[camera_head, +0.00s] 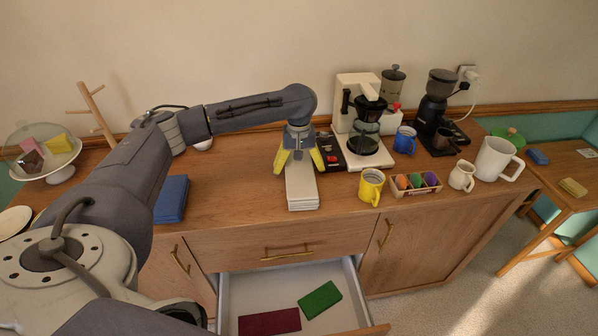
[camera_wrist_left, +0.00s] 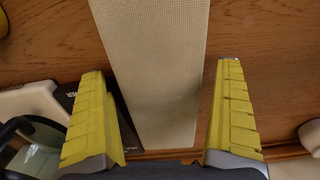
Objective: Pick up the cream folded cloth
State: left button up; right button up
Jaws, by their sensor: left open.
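The cream folded cloth (camera_head: 301,188) lies flat on the wooden counter, long side running front to back. My left gripper (camera_head: 299,165) points down over the cloth's far part, with its yellow fingers spread to either side. In the left wrist view the cloth (camera_wrist_left: 158,60) runs between the two open fingers of the gripper (camera_wrist_left: 165,110). Nothing is held; a gap shows on the right, and the left finger is close to the cloth's edge. I cannot tell how high the fingertips are above the counter. My right gripper is not in view.
A coffee maker (camera_head: 362,120) and a black scale with a red mark (camera_head: 331,158) stand just right of the gripper. A yellow mug (camera_head: 371,187) is right of the cloth. A blue folded cloth (camera_head: 172,198) lies left. An open drawer (camera_head: 345,318) holds green and maroon cloths.

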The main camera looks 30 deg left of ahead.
pick_arm(q)
jog(key=c, duration=1.5)
jog(key=shift+c, duration=0.2)
jog(key=shift+r, duration=0.15)
